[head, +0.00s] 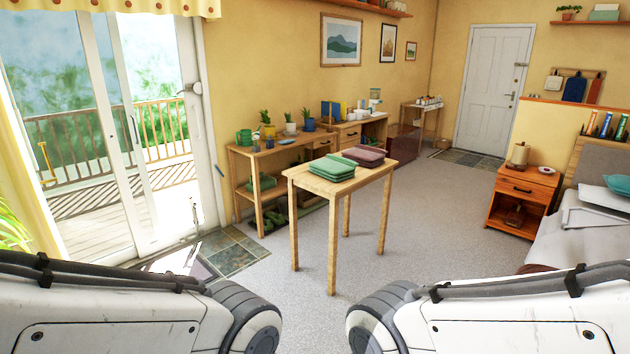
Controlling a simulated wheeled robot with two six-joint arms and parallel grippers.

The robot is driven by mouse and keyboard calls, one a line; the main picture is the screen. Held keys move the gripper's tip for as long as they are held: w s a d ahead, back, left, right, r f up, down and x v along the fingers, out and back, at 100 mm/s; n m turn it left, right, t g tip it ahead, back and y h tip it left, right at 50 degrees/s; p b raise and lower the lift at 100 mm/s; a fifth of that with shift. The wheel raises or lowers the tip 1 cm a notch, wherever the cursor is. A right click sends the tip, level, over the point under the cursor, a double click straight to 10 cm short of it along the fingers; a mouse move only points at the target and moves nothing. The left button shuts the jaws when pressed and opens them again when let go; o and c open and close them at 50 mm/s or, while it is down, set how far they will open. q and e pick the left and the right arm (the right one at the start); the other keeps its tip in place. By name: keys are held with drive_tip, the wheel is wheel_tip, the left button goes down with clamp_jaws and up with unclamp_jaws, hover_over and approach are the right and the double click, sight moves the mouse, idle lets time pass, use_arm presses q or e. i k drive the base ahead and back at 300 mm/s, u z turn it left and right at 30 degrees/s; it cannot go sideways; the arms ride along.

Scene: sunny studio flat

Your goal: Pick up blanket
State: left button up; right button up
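A folded green blanket (332,168) lies on a small wooden table (306,183) ahead of me. A folded dark red cloth (364,154), perhaps another blanket, lies beside it towards the back right of the same tabletop. Both are some way beyond my arms. My two white arms come in at the bottom left and bottom right, and only their upper links show. Neither gripper is in the picture, so I cannot see their fingers or whether they hold anything.
Grey carpet (420,245) lies open around the table. A plant bench (243,153) stands behind it on the left. A sliding glass door (165,130) is at left. A wooden nightstand (519,205) and a bed (580,245) with grey bedding are at right. A white door (492,90) is far back.

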sight(333, 168)
drive_tip(key=u, duration=0.15)
drive_tip(key=i, duration=2.5)
drive_tip(key=z, duration=0.55)
drive_tip(key=i, duration=1.95)
drive_tip(key=z, duration=0.3)
